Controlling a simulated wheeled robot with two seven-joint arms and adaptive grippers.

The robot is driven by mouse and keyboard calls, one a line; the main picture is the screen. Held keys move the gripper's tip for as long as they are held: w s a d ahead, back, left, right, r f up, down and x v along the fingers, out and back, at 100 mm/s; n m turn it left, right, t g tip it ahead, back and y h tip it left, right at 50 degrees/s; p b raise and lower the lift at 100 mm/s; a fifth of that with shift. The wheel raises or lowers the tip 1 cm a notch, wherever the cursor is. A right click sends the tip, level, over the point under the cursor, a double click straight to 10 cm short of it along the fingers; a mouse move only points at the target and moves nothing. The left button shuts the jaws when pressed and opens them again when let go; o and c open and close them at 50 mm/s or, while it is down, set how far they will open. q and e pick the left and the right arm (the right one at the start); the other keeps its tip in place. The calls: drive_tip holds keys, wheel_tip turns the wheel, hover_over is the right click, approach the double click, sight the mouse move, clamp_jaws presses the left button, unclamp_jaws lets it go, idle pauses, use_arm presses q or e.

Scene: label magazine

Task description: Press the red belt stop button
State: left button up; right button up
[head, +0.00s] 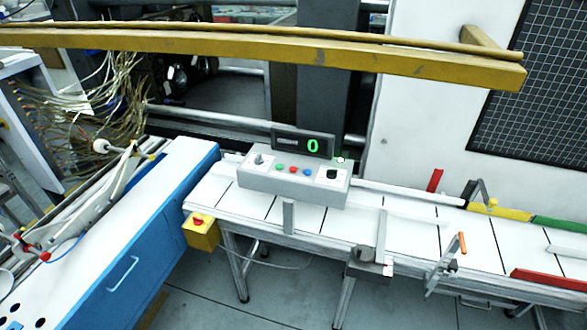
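A grey control box (270,183) stands on the back edge of the white conveyor table in the head view. A yellow box (201,236) with a red mushroom-shaped button (198,220) hangs at the near left corner of the conveyor. The frames do not show which red button is the belt stop. Both red buttons are unobstructed. Neither of my grippers is in view.
A dark display (303,143) with a green 0 stands behind the control box. The white conveyor (365,230) has metal brackets and an orange-handled clamp (462,242). A blue cabinet (130,270) stands left. A yellow beam (300,52) crosses above. Floor in front is mostly clear.

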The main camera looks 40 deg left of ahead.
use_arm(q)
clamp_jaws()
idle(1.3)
